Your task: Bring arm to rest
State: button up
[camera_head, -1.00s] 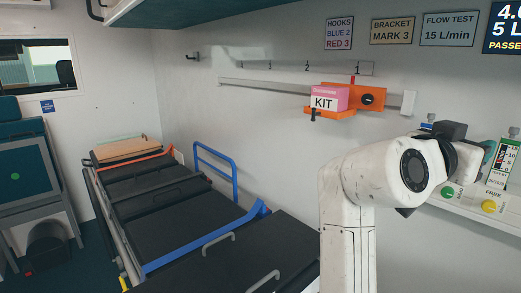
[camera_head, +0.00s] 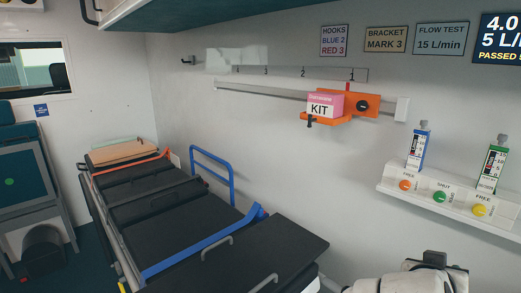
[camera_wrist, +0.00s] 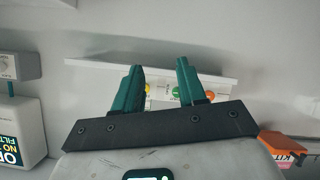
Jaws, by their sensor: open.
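My gripper (camera_wrist: 158,85) shows in the wrist view with its two green fingers apart and nothing between them. Behind the fingers, farther off, is the white panel (camera_wrist: 220,88) with coloured knobs on the wall. In the head view only a white part of my arm (camera_head: 405,285) shows at the bottom right edge; the fingers are out of that view. The pink and white kit box (camera_head: 325,103) sits on the orange bracket (camera_head: 362,104) on the wall rail, apart from my arm.
A stretcher (camera_head: 225,250) with blue and orange rails stands along the wall. A valve panel (camera_head: 450,212) with two flow meters is at right. A green overhead cabinet (camera_head: 200,10) is at the top. In the wrist view a white box (camera_wrist: 18,130) is at left.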

jog(key=s+a+f+n+g+y+p, duration=0.1)
jog(key=s+f+n+g+y, duration=0.15)
jog(key=s+f, duration=0.55)
jog(key=s+a+f+n+g+y+p, duration=0.1)
jog(key=s+a+f+n+y, duration=0.15)
jog(key=s+f, duration=0.45)
jog(key=s+a+f+n+g+y, duration=0.1)
jog(key=s+a+f+y, duration=0.1)
jog(key=s+f, duration=0.3)
jog(key=s+a+f+g+y+p, duration=0.1)
jog(key=s+a+f+g+y, duration=0.1)
jog(key=s, duration=0.6)
notch_tip(320, 180, down, 3)
jog(key=a+y, duration=0.1)
jog(key=a, duration=0.1)
jog(key=shift+s+a+n, duration=0.15)
jog(key=shift+a+n, duration=0.15)
jog(key=shift+n, duration=0.1)
